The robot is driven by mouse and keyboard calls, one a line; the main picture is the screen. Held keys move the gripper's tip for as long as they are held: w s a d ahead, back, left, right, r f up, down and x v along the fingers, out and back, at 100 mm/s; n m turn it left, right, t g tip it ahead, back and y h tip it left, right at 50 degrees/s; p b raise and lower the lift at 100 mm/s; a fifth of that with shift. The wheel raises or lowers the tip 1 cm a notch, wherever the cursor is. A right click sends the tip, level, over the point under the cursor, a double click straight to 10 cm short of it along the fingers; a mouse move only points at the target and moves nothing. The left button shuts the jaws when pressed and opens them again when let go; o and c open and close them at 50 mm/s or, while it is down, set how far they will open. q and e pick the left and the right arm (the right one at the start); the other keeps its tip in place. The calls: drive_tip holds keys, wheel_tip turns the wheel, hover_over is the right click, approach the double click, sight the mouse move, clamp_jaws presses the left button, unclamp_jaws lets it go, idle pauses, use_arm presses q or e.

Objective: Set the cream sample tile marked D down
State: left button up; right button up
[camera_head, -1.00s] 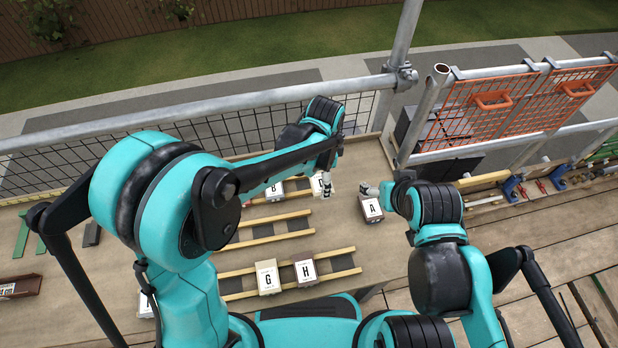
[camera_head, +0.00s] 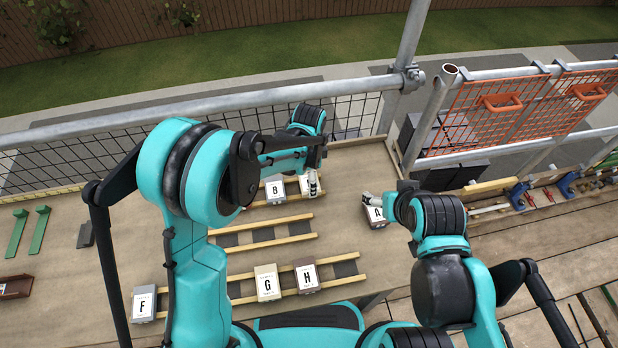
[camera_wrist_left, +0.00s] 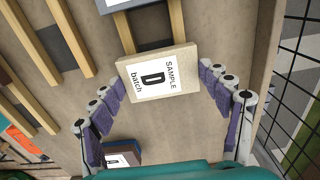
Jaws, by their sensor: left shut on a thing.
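The cream sample tile marked D (camera_wrist_left: 158,75) lies between the purple-padded fingers of my left gripper (camera_wrist_left: 165,100), which is shut on it. Its label faces up in the left wrist view. It is at the ends of two wooden battens (camera_wrist_left: 186,20); I cannot tell whether it rests on them. In the head view my left gripper (camera_head: 312,184) is just right of tile B (camera_head: 274,190), and tile D is mostly hidden. My right gripper (camera_head: 370,198) is at tile A (camera_head: 376,217); whether it grips that tile is unclear.
Tile G (camera_head: 267,282) and tile H (camera_head: 307,278) sit on the front battens. Tile F (camera_head: 144,303) is to their left. The middle battens (camera_head: 265,233) are empty. A mesh guardrail (camera_head: 200,106) runs behind the bench. Bare bench (camera_head: 365,255) lies right of the battens.

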use_arm(q)
drive_tip(key=shift+f+b, duration=0.35)
drive_tip(key=shift+f, duration=0.1)
drive_tip(key=o, duration=1.3)
drive_tip(key=shift+r, duration=0.3)
wheel_tip(320, 180, up, 12)
drive_tip(key=p, duration=0.5)
drive_tip(key=shift+s+a+r+n+t, duration=1.2)
drive_tip(key=shift+s+a+r+n, duration=0.2)
drive_tip(key=shift+s+a+n, duration=1.4)
drive_tip(key=shift+s+a+r+n+t, duration=1.3)
drive_tip(key=shift+s+a+n, duration=1.15)
drive_tip(key=shift+a, duration=0.7)
drive_tip(key=shift+s+a+r+n+t, duration=1.1)
drive_tip(key=shift+s+a+r+n, duration=0.35)
drive_tip(key=shift+s+a+n, duration=1.35)
